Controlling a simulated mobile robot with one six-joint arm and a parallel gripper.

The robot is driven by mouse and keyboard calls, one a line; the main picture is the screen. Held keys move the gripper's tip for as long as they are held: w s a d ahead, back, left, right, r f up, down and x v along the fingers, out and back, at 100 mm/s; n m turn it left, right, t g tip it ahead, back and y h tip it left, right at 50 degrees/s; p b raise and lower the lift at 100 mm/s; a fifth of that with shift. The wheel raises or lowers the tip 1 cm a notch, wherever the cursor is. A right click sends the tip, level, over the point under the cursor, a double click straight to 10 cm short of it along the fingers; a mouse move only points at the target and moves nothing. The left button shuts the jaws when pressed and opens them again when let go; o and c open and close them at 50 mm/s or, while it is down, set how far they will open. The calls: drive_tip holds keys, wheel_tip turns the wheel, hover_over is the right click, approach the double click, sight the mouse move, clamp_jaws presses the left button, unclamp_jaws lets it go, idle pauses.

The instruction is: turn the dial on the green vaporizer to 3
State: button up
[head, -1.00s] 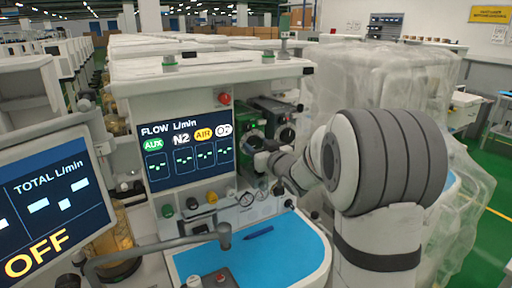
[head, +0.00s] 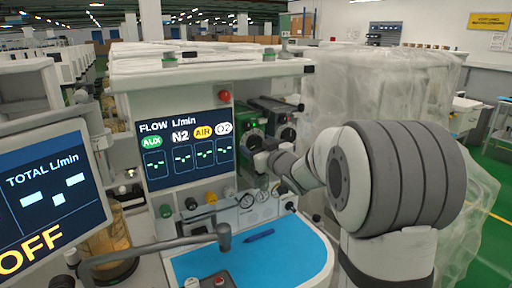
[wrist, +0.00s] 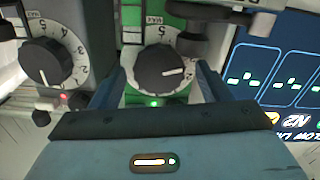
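The green vaporizer (head: 252,138) is on the machine just right of the flow screen in the head view, partly hidden by my gripper (head: 264,162). In the wrist view its black round dial (wrist: 158,68) sits on a white number ring, with a green body above and below it. A white mark on the dial points right; the number beside it is too blurred to read surely. My gripper (wrist: 161,76) is open, with one finger left and one right of the dial. I cannot tell whether either finger touches it.
A second vaporizer with a black dial (wrist: 46,62) stands close on the left in the wrist view. The flow screen (head: 187,153) is left of the green vaporizer. A blue work surface (head: 255,262) with a pen lies below. Plastic-wrapped equipment (head: 375,85) stands behind my arm.

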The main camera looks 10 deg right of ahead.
drive_tip(key=shift+s, duration=0.1)
drive_tip(key=shift+s+d, duration=0.15)
drive_tip(key=shift+s, duration=0.15)
drive_tip(key=b+v, duration=0.1)
drive_tip(key=v, duration=0.6)
drive_tip(key=s+d+f+m+g+h, duration=0.2)
drive_tip(key=s+f+m+g+h, duration=0.45)
drive_tip(key=s, duration=0.55)
drive_tip(key=s+a+f+g, duration=0.2)
drive_tip(key=s+f+g, duration=0.2)
drive_tip(key=s, duration=0.5)
drive_tip(key=s+a+f+g, duration=0.3)
drive_tip(key=s+f+g, duration=0.1)
drive_tip(key=s, duration=0.5)
drive_tip(key=shift+s+f+n+y+p, duration=0.3)
drive_tip(key=shift+n+y+p, duration=0.05)
drive_tip(key=shift+n+y, duration=0.1)
